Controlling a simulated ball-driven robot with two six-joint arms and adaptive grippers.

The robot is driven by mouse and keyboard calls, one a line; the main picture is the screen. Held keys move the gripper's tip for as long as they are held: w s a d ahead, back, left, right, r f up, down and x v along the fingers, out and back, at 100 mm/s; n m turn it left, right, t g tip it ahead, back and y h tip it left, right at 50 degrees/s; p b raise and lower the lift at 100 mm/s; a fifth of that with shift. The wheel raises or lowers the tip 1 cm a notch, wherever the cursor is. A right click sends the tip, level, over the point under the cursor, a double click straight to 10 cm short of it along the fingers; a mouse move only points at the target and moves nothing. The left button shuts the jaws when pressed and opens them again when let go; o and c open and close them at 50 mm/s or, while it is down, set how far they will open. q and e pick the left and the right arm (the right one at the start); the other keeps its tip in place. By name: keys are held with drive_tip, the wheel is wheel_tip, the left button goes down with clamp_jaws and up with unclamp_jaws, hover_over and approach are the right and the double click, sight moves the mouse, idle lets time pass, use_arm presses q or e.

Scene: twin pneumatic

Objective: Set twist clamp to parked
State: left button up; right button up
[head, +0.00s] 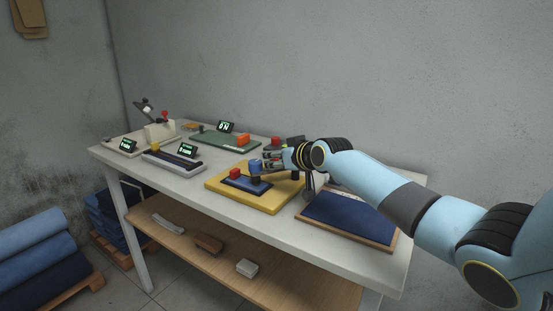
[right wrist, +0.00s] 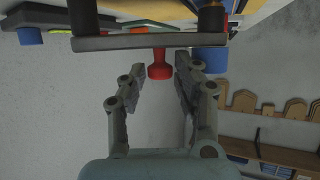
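My right gripper (head: 268,160) reaches in from the right over the back of the yellow board (head: 262,203). In the right wrist view its two grey fingers (right wrist: 160,75) are apart. A red knob (right wrist: 158,65) shows between or just beyond their tips, beside a grey bar (right wrist: 150,42); I see no finger touching it. On the board a dark blue plate carries a red block (head: 235,173) and a blue cylinder (head: 254,169). Which part is the twist clamp is not clear; the arm hides part of the board. My left gripper is out of view.
A wood-framed blue pad (head: 348,216) lies right of the board. Left and behind stand a green board (head: 222,143), a grey device (head: 173,163) and small lit displays (head: 128,145). A lower shelf (head: 225,262) holds small items. The table's front strip is clear.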

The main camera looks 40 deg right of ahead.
clamp_jaws()
idle(0.4)
